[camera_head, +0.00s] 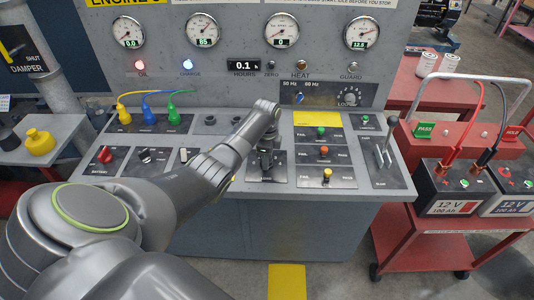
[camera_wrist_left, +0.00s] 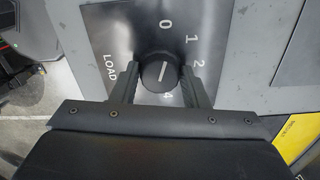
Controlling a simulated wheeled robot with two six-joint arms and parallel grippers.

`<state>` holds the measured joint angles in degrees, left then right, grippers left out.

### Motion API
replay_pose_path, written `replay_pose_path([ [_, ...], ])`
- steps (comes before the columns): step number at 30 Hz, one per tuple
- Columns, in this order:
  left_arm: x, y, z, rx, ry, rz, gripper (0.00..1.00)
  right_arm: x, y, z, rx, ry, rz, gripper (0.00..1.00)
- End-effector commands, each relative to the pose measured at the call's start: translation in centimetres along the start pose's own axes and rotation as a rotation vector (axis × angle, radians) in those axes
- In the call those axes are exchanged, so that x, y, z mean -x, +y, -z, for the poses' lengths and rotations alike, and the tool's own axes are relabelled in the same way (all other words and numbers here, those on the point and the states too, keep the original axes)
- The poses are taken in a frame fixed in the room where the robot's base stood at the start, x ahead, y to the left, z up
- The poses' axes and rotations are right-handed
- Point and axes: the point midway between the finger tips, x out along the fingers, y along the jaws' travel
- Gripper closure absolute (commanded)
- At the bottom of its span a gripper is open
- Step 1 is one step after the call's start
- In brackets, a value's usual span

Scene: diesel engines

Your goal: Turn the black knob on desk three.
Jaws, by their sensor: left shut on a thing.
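The round black knob (camera_wrist_left: 157,72) shows in the left wrist view on a dark plate (camera_wrist_left: 190,25) marked LOAD, with the numbers 0, 1, 2 and 4 visible around it. A white line on the knob runs nearly up and down in that view, with its upper end leaning slightly right. My left gripper (camera_head: 266,160) points down at this plate on the desk's sloping top. Its two fingers stand on either side of the knob, and it is shut on it. In the head view the gripper hides the knob. My right gripper is not in view.
Toggle switches and a red knob (camera_head: 104,155) lie left on the desk (camera_head: 230,228); coloured buttons and a lever (camera_head: 383,155) lie right. Gauges line the upright panel. A red cart (camera_head: 420,238) with batteries stands right, and a yellow object (camera_head: 40,142) sits on a ledge left.

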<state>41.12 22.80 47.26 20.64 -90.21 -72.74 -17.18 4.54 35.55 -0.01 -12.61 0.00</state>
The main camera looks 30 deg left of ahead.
Motion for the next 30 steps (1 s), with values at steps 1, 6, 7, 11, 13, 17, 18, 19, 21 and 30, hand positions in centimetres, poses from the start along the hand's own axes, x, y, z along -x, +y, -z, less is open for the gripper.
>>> replay_pose_path([
  [1, 0.27, -0.01, 0.01, 0.026, 0.000, 0.000, 0.82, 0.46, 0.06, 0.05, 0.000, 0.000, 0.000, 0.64],
  [6, 0.19, -0.05, 0.00, 0.104, 0.000, 0.001, 0.82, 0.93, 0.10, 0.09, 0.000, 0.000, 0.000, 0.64],
  [7, 0.17, -0.05, 0.00, 0.113, -0.001, 0.001, 0.82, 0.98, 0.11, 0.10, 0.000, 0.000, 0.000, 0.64],
  [11, 0.14, -0.07, 0.00, 0.145, 0.000, 0.002, 0.82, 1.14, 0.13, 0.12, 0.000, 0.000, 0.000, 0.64],
  [13, 0.12, -0.09, -0.01, 0.155, 0.000, 0.003, 0.82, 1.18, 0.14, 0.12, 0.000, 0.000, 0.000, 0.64],
  [17, 0.09, -0.10, -0.01, 0.163, 0.000, 0.003, 0.82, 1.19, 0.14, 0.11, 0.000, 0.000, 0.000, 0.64],
  [18, 0.08, -0.10, -0.01, 0.164, 0.000, 0.003, 0.82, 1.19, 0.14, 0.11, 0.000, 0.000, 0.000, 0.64],
  [19, 0.08, -0.11, -0.01, 0.164, 0.000, 0.003, 0.82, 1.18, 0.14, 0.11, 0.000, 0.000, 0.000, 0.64],
  [21, 0.08, -0.11, -0.01, 0.164, 0.000, 0.003, 0.82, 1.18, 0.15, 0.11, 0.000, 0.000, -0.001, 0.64],
  [30, 0.08, -0.10, -0.01, 0.163, 0.000, 0.003, 0.41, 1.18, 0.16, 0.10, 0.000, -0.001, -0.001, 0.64],
])
